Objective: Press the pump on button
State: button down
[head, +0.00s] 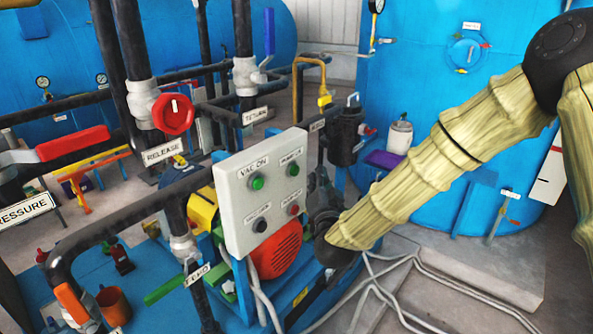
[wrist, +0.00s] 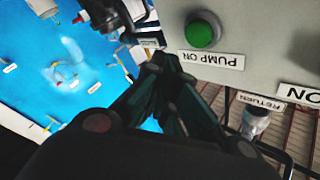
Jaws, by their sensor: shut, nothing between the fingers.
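The grey control panel (head: 266,212) faces me in the head view. Its green pump on button (head: 293,169) is at the upper right, under a small label. In the wrist view the green button (wrist: 203,30) sits above an upside-down PUMP ON label (wrist: 211,60). My gripper (wrist: 167,68) is shut and empty, its fingertips below and left of the button in the picture, apart from it. In the head view my arm reaches down to the panel's right side; the fingertips are hard to make out there.
A green vac on button (head: 257,183) is left of the pump on button. A black button (head: 260,224) and a red button (head: 293,209) are below. A red round motor cover (head: 276,250) is under the panel. Pipes and a red valve knob (head: 173,113) crowd the left.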

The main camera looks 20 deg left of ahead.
aim_at(295, 170)
jog(key=shift+w+a+b, duration=0.2)
jog(key=shift+w+a, duration=0.1)
jog(key=shift+a, duration=0.4)
jog(key=shift+w+a+b, duration=0.15)
jog(key=shift+w+a, duration=0.1)
jog(key=shift+a, duration=0.4)
dwell(0.6)
jog(key=shift+w+a, duration=0.15)
jog(key=shift+a, duration=0.25)
